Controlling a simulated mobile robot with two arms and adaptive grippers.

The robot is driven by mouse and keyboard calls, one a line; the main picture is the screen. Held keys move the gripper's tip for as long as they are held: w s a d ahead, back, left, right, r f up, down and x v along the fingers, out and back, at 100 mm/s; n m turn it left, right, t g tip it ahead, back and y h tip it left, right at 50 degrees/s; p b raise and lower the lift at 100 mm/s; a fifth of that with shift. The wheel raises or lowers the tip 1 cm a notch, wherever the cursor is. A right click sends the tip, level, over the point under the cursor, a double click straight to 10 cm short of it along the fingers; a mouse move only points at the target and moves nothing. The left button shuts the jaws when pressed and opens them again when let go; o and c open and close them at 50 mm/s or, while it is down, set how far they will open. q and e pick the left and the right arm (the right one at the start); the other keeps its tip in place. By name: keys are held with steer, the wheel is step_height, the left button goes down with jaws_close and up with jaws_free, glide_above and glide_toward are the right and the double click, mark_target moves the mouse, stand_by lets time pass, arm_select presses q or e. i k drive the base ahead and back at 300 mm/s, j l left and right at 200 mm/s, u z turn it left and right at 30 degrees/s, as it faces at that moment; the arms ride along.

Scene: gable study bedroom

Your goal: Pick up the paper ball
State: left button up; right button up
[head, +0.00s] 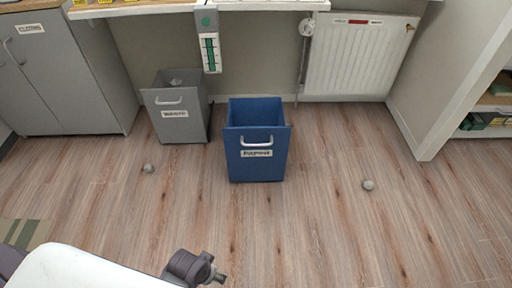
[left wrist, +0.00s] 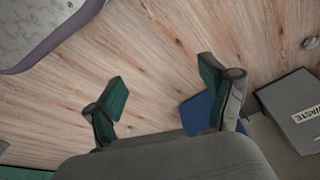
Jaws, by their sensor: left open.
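Two small grey paper balls lie on the wooden floor. One paper ball (head: 148,168) is in front of the grey waste bin, and also shows at the right edge of the left wrist view (left wrist: 310,42). The other paper ball (head: 368,184) lies right of the blue bin; a small pale spot between my fingers in the left wrist view (left wrist: 128,128) looks like it. My left gripper (left wrist: 165,92) is open and empty, its green-padded fingers wide apart above the floor. My right gripper is in neither view.
A grey bin (head: 185,128) labelled WASTE and a blue bin (head: 257,170) with a handle stand side by side. A grey cabinet (head: 50,85) is at the left, a radiator (head: 355,65) and a shelf unit (head: 470,90) at the right. The floor in front is mostly clear.

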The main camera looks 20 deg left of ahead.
mark_target(148, 168)
steer(key=u, duration=1.55)
